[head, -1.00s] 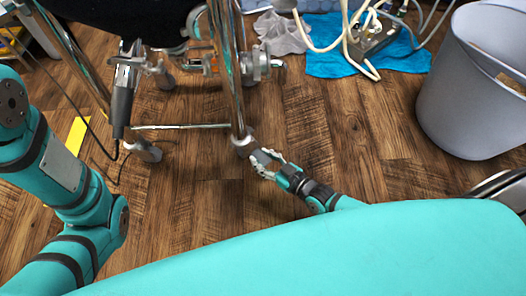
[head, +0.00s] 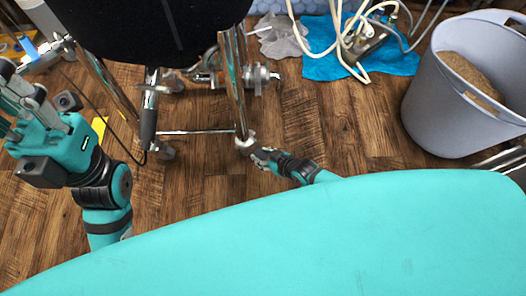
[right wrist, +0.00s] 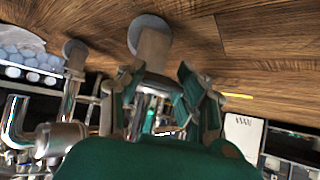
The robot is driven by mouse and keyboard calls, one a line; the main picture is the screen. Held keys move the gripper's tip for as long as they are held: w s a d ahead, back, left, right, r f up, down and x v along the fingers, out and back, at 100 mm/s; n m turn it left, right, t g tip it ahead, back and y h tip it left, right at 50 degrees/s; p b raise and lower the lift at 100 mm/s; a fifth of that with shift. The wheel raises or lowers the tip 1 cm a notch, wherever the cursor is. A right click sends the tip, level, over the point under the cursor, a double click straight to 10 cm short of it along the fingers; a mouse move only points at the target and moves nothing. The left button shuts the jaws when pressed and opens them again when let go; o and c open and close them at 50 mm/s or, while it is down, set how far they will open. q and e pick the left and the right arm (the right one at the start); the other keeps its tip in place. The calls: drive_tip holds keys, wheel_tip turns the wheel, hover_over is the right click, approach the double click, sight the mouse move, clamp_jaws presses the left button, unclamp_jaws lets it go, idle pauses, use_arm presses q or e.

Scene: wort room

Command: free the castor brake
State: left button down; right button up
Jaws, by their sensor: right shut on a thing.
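The steel stand's near right leg (head: 234,85) ends in a castor (head: 246,143) on the wooden floor. My right gripper (head: 260,155) is low beside this castor, reaching in from the right. It is shut on the castor brake, but that part is small and mostly hidden in the head view. In the right wrist view the castor (right wrist: 149,30) shows just beyond the two fingers (right wrist: 163,88), with its grey-brown block between them. My left gripper (head: 22,105) is raised at the left edge, apart from the castor, partly cut off; its jaw opening is unclear.
A dark vessel (head: 150,25) sits above the stand. A low crossbar (head: 197,132) joins its legs, and another castor (head: 163,151) is at left. A grey bin (head: 425,110) stands right. Hoses lie on a blue cloth (head: 325,66). Floor between is clear.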

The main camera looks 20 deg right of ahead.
drive_tip(key=shift+p, duration=0.3)
drive_tip(key=o, duration=1.2)
drive_tip(key=shift+c, duration=0.2)
drive_tip(key=v, duration=1.2)
drive_tip(key=shift+w+r, duration=0.15)
drive_tip(key=shift+r, duration=0.05)
drive_tip(key=shift+a, duration=0.1)
